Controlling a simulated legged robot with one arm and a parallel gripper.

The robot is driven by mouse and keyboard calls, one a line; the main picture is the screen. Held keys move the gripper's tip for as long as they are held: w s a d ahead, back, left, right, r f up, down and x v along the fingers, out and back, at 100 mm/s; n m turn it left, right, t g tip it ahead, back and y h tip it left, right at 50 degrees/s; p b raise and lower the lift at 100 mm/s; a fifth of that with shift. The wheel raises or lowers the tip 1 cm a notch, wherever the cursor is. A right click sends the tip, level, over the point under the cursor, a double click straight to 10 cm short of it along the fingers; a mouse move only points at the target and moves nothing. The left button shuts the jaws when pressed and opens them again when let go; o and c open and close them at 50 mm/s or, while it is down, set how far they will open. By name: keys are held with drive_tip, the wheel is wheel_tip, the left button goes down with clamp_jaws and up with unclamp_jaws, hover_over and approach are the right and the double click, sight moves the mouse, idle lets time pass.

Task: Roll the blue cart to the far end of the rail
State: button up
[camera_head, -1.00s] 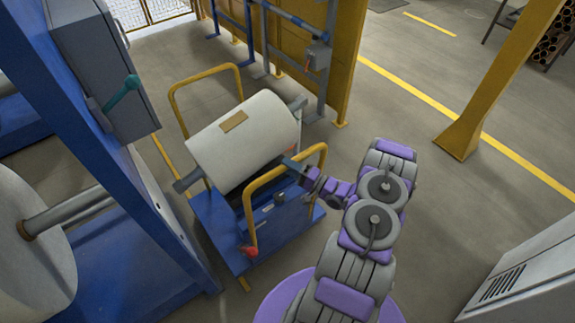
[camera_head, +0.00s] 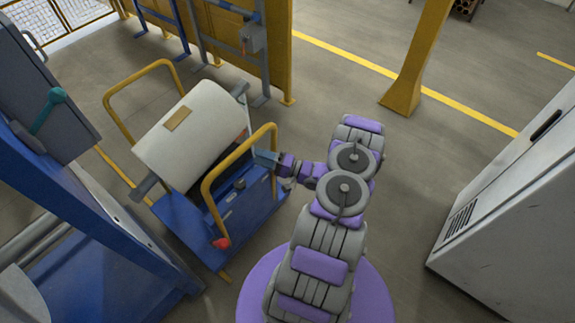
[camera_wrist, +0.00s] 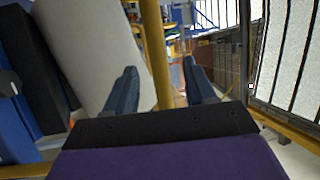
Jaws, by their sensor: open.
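The blue cart (camera_head: 255,213) stands on the floor left of centre in the head view, with a yellow hoop handle at each end. It carries a large white roll (camera_head: 192,137) with a brown label. My gripper (camera_head: 262,160) is beside the near yellow handle (camera_head: 238,165). In the wrist view, my gripper (camera_wrist: 158,88) is open, with the yellow handle post (camera_wrist: 155,50) upright between its two fingers. I cannot tell whether either finger touches the post. The white roll (camera_wrist: 90,45) fills the upper left there. The rail is not clearly identifiable.
A blue machine frame (camera_head: 95,215) stands close on the cart's left. Yellow panels (camera_head: 240,45) are behind it. A yellow post (camera_head: 415,65) and a grey cabinet (camera_head: 510,200) stand to the right. The floor (camera_head: 350,80) between is open.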

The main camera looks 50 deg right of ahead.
drive_tip(key=v, duration=1)
drive_tip(key=shift+s, duration=0.15)
drive_tip(key=shift+d, duration=0.1)
